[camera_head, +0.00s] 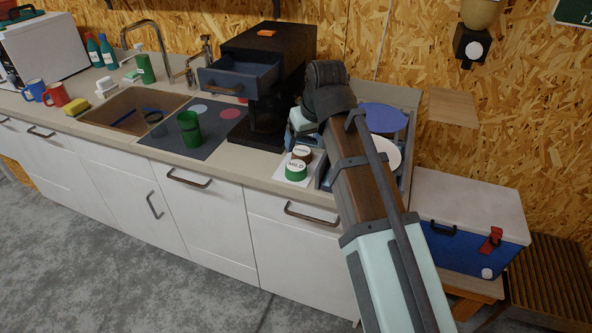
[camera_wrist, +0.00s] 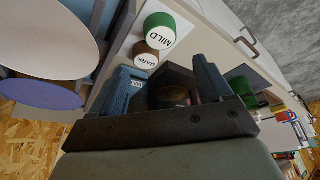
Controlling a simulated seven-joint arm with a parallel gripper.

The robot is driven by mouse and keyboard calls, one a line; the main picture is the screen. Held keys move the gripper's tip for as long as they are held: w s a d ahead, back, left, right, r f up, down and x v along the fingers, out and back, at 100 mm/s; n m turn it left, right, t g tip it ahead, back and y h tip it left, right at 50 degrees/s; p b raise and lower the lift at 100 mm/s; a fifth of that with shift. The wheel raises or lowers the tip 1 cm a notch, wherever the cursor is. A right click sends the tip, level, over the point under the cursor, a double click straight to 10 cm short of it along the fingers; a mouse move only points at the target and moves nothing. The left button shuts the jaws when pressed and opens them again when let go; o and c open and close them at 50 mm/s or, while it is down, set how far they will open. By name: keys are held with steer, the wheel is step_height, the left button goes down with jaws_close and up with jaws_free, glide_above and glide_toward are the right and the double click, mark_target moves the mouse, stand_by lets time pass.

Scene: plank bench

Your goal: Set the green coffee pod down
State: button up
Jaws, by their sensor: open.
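The green coffee pod (camera_head: 295,174), its white top reading MILD, stands upright on a white card (camera_head: 283,177) on the counter. It also shows in the wrist view (camera_wrist: 154,22), beyond the fingertips and clear of them. A brown pod (camera_head: 302,151) reading DARK stands beside it, and is also in the wrist view (camera_wrist: 144,48). My gripper (camera_wrist: 167,82) is open. A partly hidden white label (camera_wrist: 137,84) shows beside its left finger; I cannot tell what it belongs to. In the head view my gripper (camera_head: 302,120) is just behind the pods, partly hidden by my arm.
A black coffee machine (camera_head: 272,50) with its blue-grey drawer (camera_head: 235,76) open stands left of my gripper. A dish rack with a white plate (camera_head: 385,154) and a blue plate (camera_head: 382,117) is right. A dark mat (camera_head: 180,148) holds a green cup (camera_head: 189,130).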

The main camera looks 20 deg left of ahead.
mark_target(296, 166)
steer(key=shift+x, duration=6.65)
steer(key=shift+a, duration=0.15)
steer(key=c, duration=0.9)
